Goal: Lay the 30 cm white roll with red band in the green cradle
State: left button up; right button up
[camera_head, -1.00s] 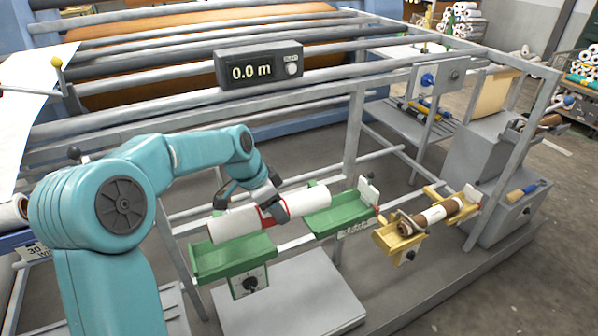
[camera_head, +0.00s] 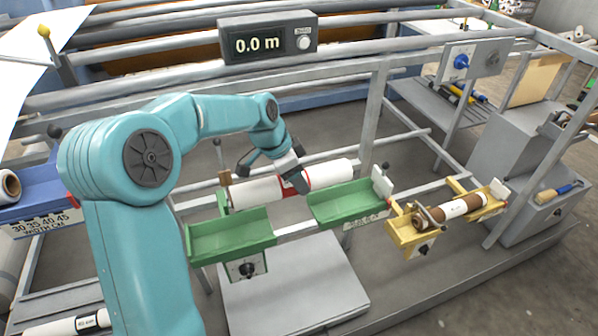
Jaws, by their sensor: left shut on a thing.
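The white roll with red band (camera_head: 257,189) is held sideways in my left gripper (camera_head: 292,178). The gripper is shut around the roll near its red band, which it partly hides. The green cradle has two separate trays, a left one (camera_head: 231,236) and a right one (camera_head: 346,203). Both trays look empty. In the picture the roll lies just behind and above the trays' far edges, spanning the gap between them. I cannot tell whether it touches anything. My right gripper is not in view.
A yellow cradle (camera_head: 402,225) with a brown-and-white roll (camera_head: 462,209) stands right of the green one. A display reading 0.0 m (camera_head: 268,38) sits on the rail above. A blue tray with a width scale (camera_head: 47,226) is at the left. Frame posts and bars surround the cradles.

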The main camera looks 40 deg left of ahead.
aim_at(276, 179)
pick_arm(q)
notch_tip(276, 179, down, 10)
jog(key=b, duration=0.7)
jog(key=shift+a+f+b, duration=0.1)
jog(key=shift+f+b, duration=0.4)
jog(key=shift+b, duration=0.15)
jog(key=o, duration=1.4)
jog(key=shift+o, duration=0.2)
jog(key=shift+r, duration=0.1)
jog(key=p+v, duration=0.2)
jog(key=v, duration=1.4)
jog(key=shift+s+r, duration=0.15)
